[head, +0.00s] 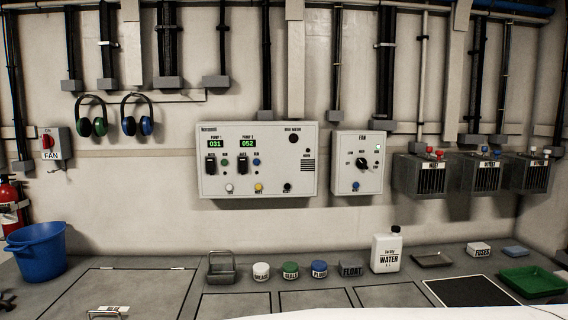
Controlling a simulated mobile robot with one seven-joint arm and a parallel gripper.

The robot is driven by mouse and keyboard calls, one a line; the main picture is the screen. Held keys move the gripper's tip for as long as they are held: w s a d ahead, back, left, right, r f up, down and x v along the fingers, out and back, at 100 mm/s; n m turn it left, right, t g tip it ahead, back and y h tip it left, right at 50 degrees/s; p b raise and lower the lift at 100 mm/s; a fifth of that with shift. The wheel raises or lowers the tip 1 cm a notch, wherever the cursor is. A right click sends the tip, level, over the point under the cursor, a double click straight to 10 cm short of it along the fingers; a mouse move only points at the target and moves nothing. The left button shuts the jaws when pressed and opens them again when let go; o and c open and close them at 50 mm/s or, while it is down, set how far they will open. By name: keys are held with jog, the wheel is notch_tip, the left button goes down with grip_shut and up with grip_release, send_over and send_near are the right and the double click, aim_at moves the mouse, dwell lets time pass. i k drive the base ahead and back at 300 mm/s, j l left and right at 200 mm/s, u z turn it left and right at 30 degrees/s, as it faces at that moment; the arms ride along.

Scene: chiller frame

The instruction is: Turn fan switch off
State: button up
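A small grey switch box (66,142) labelled FAN hangs on the wall at the far left of the head view. It carries a red switch handle (47,141) with small lettering above it that looks like ON. The handle's exact setting is too small to tell. A separate white control box (345,184) headed FAN is mounted right of centre. The small position labels round the knob are hard to read. My gripper is not in view.
A larger pump panel (222,190) hangs left of the white fan box. Ear defenders (92,126) hang near the red switch. A blue bucket (40,258) and a fire extinguisher (8,193) stand below it. Jars, a water bottle (387,252) and a green tray (533,281) are on the bench.

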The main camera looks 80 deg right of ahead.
aim_at(361, 162)
jog(key=z, duration=3.1)
jog(key=i+l, duration=0.45)
jog(key=i+l+z, duration=0.15)
jog(key=i+l, duration=0.3)
jog(key=i, duration=0.15)
